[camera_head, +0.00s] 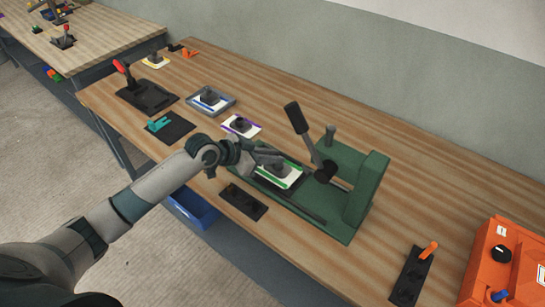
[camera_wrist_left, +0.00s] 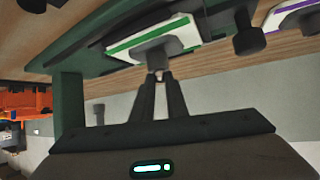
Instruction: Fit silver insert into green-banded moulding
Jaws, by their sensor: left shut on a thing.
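The green-banded moulding (camera_head: 284,182) is a white plate with green stripes and a dark grey raised block; it sits in the green fixture (camera_head: 366,190). It also shows at the top of the left wrist view (camera_wrist_left: 128,47). My left gripper (camera_head: 279,161) is over the moulding, its fingers close to the grey block. In the left wrist view my left gripper (camera_wrist_left: 158,78) is shut on a small pale piece, seemingly the silver insert (camera_wrist_left: 158,73), mostly hidden by the fingertips. I cannot tell whether the insert touches the block. My right gripper is not in view.
The fixture's black-handled lever (camera_head: 297,118) stands up behind the moulding. A purple-banded moulding (camera_head: 241,126) and a blue-banded one in a grey tray (camera_head: 211,99) lie to the left. A black strip (camera_head: 243,201) lies in front. An orange box (camera_head: 500,270) stands at right.

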